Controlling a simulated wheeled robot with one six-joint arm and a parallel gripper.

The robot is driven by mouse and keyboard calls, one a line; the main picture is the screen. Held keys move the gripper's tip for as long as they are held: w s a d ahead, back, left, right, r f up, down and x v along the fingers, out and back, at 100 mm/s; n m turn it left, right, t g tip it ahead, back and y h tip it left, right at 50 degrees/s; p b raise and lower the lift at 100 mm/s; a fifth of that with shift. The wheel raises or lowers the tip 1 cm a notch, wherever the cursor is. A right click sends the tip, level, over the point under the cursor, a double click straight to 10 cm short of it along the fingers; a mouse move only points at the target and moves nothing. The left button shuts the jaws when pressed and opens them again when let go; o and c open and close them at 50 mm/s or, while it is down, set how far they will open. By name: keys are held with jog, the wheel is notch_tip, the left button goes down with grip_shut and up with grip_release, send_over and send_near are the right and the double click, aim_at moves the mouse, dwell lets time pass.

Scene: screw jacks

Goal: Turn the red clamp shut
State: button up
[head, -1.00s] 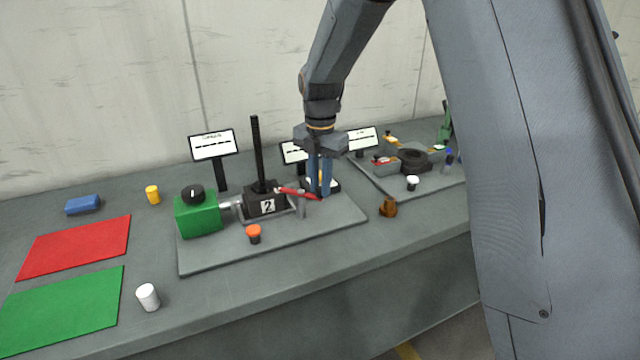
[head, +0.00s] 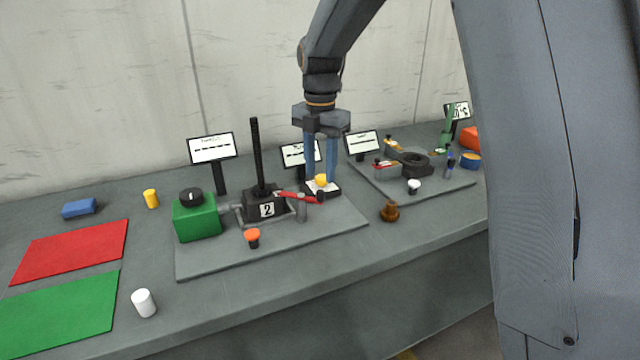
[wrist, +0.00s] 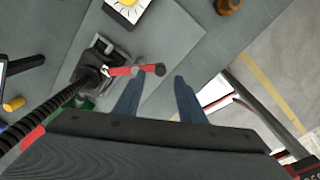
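The red clamp is a red lever (head: 297,196) with a dark knob at its end, on the right side of the black jack (head: 265,208) marked 2. In the wrist view the red lever (wrist: 121,71) points right, and its dark knob sits just beyond and between my fingertips. My gripper (head: 320,183) is open and empty, with its fingers pointing down over the knob end of the lever. In the wrist view my gripper (wrist: 158,92) shows both fingers apart, with nothing between them. Whether the lever is fully shut, I cannot tell.
A tall black threaded rod (head: 257,155) rises from the jack. A green block (head: 197,217) stands left of it and an orange-topped button (head: 252,237) in front. A yellow round thing (head: 321,180) on a white-topped base stands behind the lever. The plate's front right is clear.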

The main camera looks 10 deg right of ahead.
jog(key=shift+r, duration=1.2)
jog(key=s+d+f+m, duration=0.3)
jog(key=s+m, duration=0.5)
jog(key=m, duration=0.1)
jog(key=s+d+f+m, duration=0.3)
jog(key=s+f+m, duration=0.1)
jog(key=s+m, duration=0.4)
jog(key=s+d+f+m+t, duration=0.1)
jog(key=s+d+f+m, duration=0.2)
jog(key=s+m, duration=0.5)
jog(key=shift+s+d+f+m, duration=0.3)
jog(key=shift+f+m, duration=0.3)
jog(key=shift+m, duration=0.6)
